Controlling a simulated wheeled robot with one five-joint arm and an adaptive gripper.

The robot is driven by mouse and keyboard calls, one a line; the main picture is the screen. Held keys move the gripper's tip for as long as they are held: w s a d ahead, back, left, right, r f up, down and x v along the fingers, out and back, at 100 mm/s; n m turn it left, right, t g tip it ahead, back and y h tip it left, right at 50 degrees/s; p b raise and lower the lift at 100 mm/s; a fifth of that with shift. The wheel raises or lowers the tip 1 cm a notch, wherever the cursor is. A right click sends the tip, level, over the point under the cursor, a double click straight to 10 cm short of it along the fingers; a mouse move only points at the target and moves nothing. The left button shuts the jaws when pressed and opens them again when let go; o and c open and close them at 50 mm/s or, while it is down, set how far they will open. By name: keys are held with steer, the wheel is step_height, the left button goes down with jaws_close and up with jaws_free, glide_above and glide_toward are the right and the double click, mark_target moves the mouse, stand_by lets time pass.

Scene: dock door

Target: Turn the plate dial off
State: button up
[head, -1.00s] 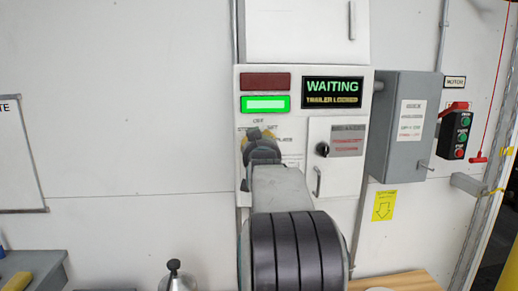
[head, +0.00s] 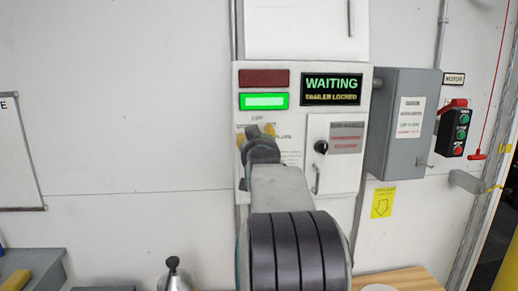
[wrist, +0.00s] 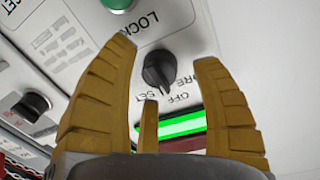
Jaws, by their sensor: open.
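A black dial knob (wrist: 160,68) shows in the wrist view on a pale panel, with OFF lettering below it and LOCK lettering above, all upside down. Its ridge seems to point down toward the OFF side, but the exact setting is hard to read. My gripper (wrist: 158,50) is open, with ochre fingers on the left and right of the dial and a shorter one below. I see no clear contact with it. In the head view my gripper (head: 256,136) is in front of the control panel (head: 294,74), and the dial is hidden behind it.
The panel has a lit green lamp (head: 264,101), a dark red lamp (head: 265,79) and a WAITING display (head: 332,90). A small door with a black knob (head: 321,147) is to the right, then a grey box (head: 401,125) and a push-button station (head: 454,130).

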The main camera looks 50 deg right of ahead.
steer(key=v, duration=1.1)
stand_by(0.5)
steer(key=s+a+f+n+g+y, duration=0.1)
steer(key=s+a+f+g+y, duration=0.2)
steer(key=f, duration=0.5)
steer(key=s+a+f+g+y, duration=0.2)
steer(key=s+a+f, duration=0.1)
steer(key=f, duration=0.5)
steer(key=s+a+f+n+g+y, duration=0.1)
steer(key=s+a+f+g+y, duration=0.25)
steer(key=f, duration=0.35)
steer(key=s+a+f+n+y, duration=0.1)
steer(key=s+a+n+y, duration=0.1)
steer(key=a, duration=0.8)
steer(key=s+a+f+n+y, duration=0.2)
steer(key=a+n, duration=0.5)
steer(key=a, duration=0.4)
steer(key=shift+s+a+f, duration=0.25)
steer(key=shift+s+a, duration=0.05)
steer(key=shift+s, duration=0.55)
